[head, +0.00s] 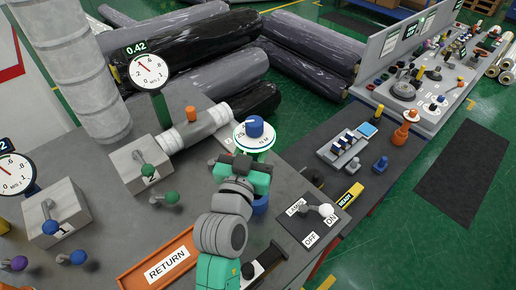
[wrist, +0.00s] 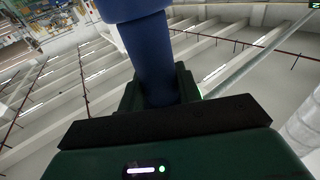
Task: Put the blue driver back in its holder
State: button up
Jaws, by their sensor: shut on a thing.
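The blue driver (wrist: 155,60) stands between the jaws of my gripper (wrist: 160,97) in the wrist view. Its wider part is at the top of that picture and its narrower part is in the jaws; its far end is out of frame. In the head view my gripper (head: 258,180) is over the grey bench, just in front of a white dial with a blue knob (head: 254,127). A blue piece (head: 261,204) shows just below my gripper; I cannot tell if it is the driver. I cannot single out the driver's holder.
A grey rack (head: 329,153) with blue pieces stands on the dark bench to the right. A lamp switch panel (head: 304,222) is right of my arm. An orange RETURN tray (head: 130,279) lies at front left. Valves and gauges crowd the left.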

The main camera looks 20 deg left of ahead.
aim_at(255, 159)
jog(key=shift+d, duration=0.15)
jog(key=shift+s+f, duration=0.1)
jog(key=shift+f, duration=0.05)
jog(key=shift+f+b, duration=1.55)
jog(key=shift+f, duration=0.4)
jog(key=shift+b, duration=0.3)
jog(key=shift+f+b, duration=1.15)
jog(key=shift+b, duration=0.1)
jog(key=shift+f+b, duration=0.35)
jog(key=shift+f, duration=0.05)
jog(key=shift+f+b, duration=0.75)
jog(key=shift+b, duration=0.05)
